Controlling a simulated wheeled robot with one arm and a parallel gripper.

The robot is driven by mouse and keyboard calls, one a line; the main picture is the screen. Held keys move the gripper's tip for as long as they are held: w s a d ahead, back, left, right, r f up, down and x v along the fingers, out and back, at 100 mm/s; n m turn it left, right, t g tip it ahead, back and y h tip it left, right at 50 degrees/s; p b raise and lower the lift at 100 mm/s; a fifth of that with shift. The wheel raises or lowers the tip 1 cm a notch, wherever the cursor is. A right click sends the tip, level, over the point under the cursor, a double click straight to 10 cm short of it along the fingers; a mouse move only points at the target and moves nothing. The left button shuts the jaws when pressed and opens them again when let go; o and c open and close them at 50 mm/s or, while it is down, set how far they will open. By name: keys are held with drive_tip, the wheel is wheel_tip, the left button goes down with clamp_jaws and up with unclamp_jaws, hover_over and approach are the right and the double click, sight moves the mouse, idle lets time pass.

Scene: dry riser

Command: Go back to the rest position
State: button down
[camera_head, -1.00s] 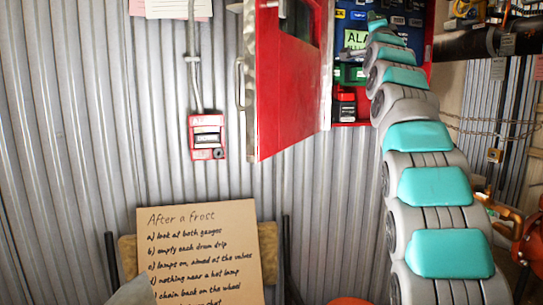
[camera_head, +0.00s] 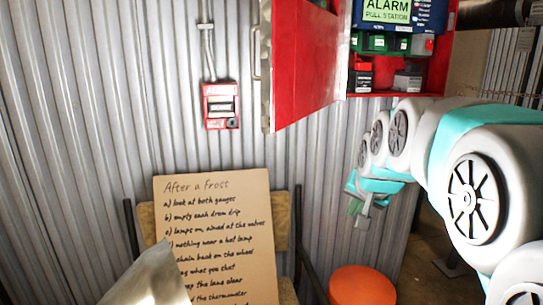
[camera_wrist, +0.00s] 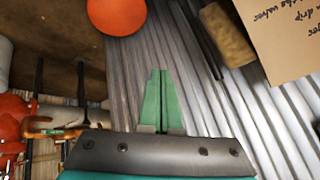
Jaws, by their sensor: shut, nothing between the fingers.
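My gripper (camera_head: 360,215) hangs low in front of the corrugated wall, at the end of my folded-down arm, right of the cardboard sign and below the red cabinet. In the wrist view its green fingers (camera_wrist: 157,100) are together, with nothing between them. The fingers touch nothing that I can see.
The red cabinet (camera_head: 400,82) stands with its door (camera_head: 315,65) open to the left. A red alarm box (camera_head: 221,106) is on the wall. A cardboard sign (camera_head: 215,235) leans on a chair. An orange stool (camera_head: 362,286) is below my gripper; it also shows in the wrist view (camera_wrist: 117,14).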

drive_tip(key=s+a+f+n+g, duration=0.1)
drive_tip(key=s+f+n+g, duration=0.1)
drive_tip(key=s+f, duration=0.4)
drive_tip(key=s+a+f+n+g, duration=0.1)
drive_tip(key=s+f+g, duration=0.3)
drive_tip(key=s, duration=1.3)
drive_tip(key=s+a+f+n+g, duration=0.1)
drive_tip(key=s+f+n+g, duration=0.2)
drive_tip(key=s+f, duration=0.4)
drive_tip(key=s, duration=0.4)
drive_tip(key=shift+s+a+f+p, duration=0.15)
drive_tip(key=shift+s+f+p, duration=0.15)
drive_tip(key=shift+s+f, duration=0.1)
